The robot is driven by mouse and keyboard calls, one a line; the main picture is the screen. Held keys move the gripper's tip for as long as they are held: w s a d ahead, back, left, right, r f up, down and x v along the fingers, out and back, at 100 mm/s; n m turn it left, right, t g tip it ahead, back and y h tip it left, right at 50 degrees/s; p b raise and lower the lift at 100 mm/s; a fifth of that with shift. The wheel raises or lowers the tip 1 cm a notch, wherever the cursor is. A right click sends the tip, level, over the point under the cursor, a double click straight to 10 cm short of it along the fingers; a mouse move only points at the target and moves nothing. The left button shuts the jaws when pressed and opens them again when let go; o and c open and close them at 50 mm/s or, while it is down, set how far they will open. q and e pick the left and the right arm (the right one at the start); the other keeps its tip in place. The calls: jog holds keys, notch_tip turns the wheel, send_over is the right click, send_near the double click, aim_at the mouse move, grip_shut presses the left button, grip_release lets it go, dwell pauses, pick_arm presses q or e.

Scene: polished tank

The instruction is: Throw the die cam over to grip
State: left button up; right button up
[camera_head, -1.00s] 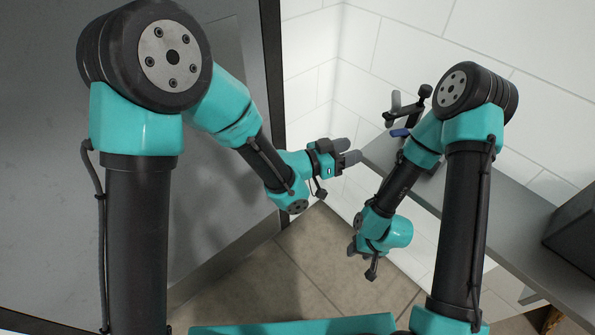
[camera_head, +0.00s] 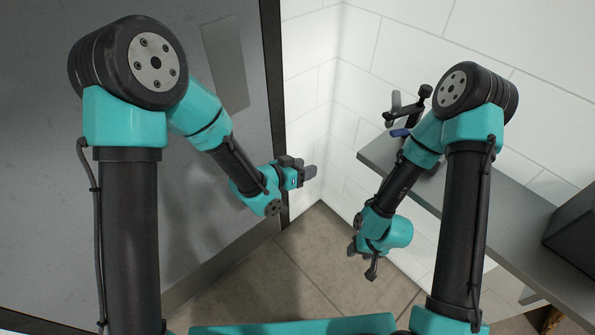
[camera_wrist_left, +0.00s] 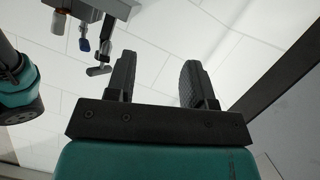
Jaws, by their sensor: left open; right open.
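The die fixture (camera_head: 410,110) stands at the back end of the grey shelf, partly hidden by my right arm. It shows a grey upright cylinder, a dark bar with a black knob, and a blue part (camera_head: 400,132) low in front. In the left wrist view the fixture (camera_wrist_left: 105,8) hangs at the top left, with the blue part and a grey T-shaped lever (camera_wrist_left: 100,70). Which part is the cam I cannot tell. My left gripper (camera_head: 311,172) is open and empty, left of the shelf and apart from the fixture. My right gripper (camera_head: 362,262) is open, low above the floor.
The grey shelf (camera_head: 500,208) runs along the right tiled wall, with a dark box (camera_head: 575,230) at its right end. A large grey panel (camera_head: 225,60) with a dark edge stands at the left, behind my left arm. Free space lies between panel and shelf.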

pick_arm(q)
jog(key=shift+w+a+f+n+y, duration=0.1)
jog(key=shift+a+f+n+y, duration=0.25)
jog(key=shift+a+f, duration=0.55)
jog(key=shift+c, duration=0.3)
